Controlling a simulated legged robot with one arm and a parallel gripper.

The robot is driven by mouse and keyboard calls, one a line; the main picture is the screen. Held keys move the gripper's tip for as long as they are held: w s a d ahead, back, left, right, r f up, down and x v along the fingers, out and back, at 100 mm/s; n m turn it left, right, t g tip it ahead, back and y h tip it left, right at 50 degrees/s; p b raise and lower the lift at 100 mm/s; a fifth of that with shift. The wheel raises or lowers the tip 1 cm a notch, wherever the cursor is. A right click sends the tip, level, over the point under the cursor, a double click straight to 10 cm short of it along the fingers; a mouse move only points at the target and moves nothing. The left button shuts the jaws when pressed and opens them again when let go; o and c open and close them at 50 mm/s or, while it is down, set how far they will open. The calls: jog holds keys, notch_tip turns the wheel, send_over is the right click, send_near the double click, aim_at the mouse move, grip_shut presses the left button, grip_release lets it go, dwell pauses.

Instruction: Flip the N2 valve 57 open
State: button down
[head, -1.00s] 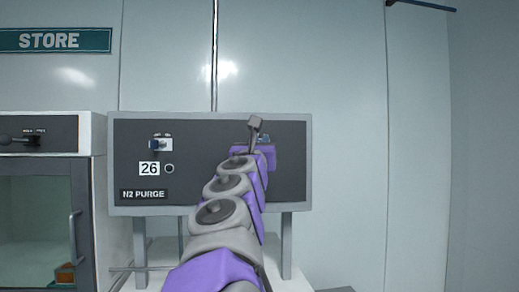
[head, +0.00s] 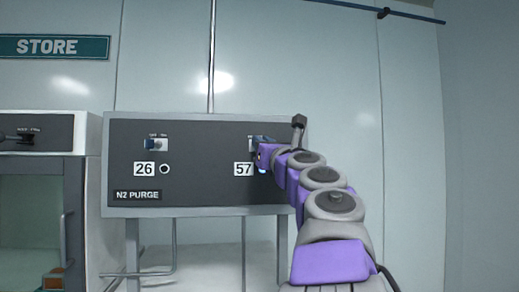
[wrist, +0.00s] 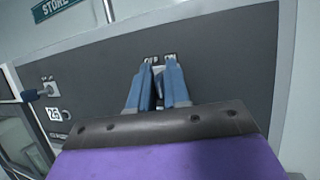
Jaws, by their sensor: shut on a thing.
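The N2 PURGE panel (head: 185,190) is a dark grey board in a light frame. The 57 label (head: 243,169) is on its right half, with valve 57 (head: 251,139) above it, mostly hidden by my gripper (head: 257,143). In the wrist view, the blue fingers of my gripper (wrist: 159,76) are at the valve, just below its OFF/ON plate (wrist: 160,59). They are shut on its small handle, which is largely hidden between them. I cannot tell which way the handle points.
Valve 26 (head: 156,145) is on the panel's left half, above the 26 label (head: 144,169) and a dark round indicator (head: 165,169). A bluish spot (head: 262,171) shows beside the 57 label. A glass-fronted cabinet (head: 35,133) stands at left.

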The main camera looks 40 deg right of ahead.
jog(key=n+y, duration=0.1)
jog(key=y, duration=0.2)
jog(key=d+n+t+y, duration=0.1)
jog(key=n+y, duration=0.1)
jog(key=shift+s+r+y, duration=0.1)
jog(key=shift+s+y, duration=0.1)
jog(key=shift+y, duration=0.2)
dwell(0.4)
jog(key=c, duration=1.5)
grip_release()
jog(key=shift+o, duration=0.2)
jog(key=shift+s+d, duration=0.1)
